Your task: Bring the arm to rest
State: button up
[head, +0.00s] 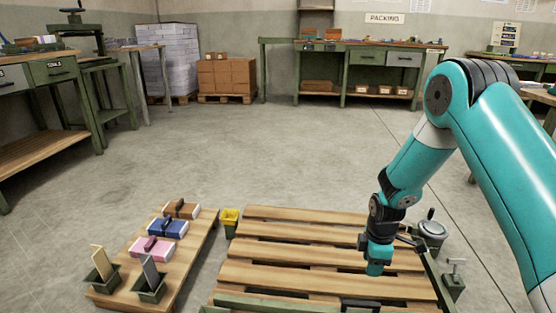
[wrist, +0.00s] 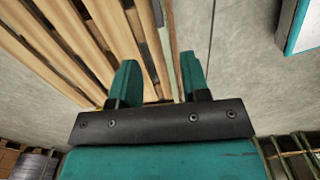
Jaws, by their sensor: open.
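My gripper (wrist: 157,80) shows in the wrist view with its two teal fingers apart and nothing between them. Behind the fingers lie the slats of a wooden pallet (wrist: 75,45) and grey floor. In the head view my arm reaches in from the right, bent at the elbow, and my gripper (head: 378,268) hangs over the right part of the slatted pallet (head: 285,252). The fingers are small there, and the height above the slats is hard to tell.
A low board (head: 187,260) left of the pallet bears brown, blue and pink blocks with handles, and two green holders. A round metal-topped pot (head: 431,229) and a small green fixture (head: 454,275) stand at the pallet's right. Open floor lies beyond.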

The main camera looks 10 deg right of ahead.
jog(key=s+a+r+m+y, duration=0.1)
jog(key=a+r, duration=0.3)
jog(key=r, duration=0.2)
jog(key=s+a+r+m, duration=0.1)
jog(key=s+a+r, duration=0.1)
jog(key=a+r, duration=0.35)
jog(key=s+a+r+m+y, duration=0.2)
jog(key=s+a+r+m, duration=0.15)
jog(key=s+r, duration=0.65)
jog(key=s+a+r+m+y, duration=0.15)
jog(key=s+a+r, duration=0.5)
jog(key=s, duration=0.65)
notch_tip(320, 180, up, 40)
jog(key=d+p, duration=0.2)
jog(key=p, duration=3.6)
jog(key=shift+f+m, duration=0.25)
jog(key=shift+m, duration=0.05)
jog(key=shift+w+a+h, duration=0.1)
jog(key=shift+h, duration=0.15)
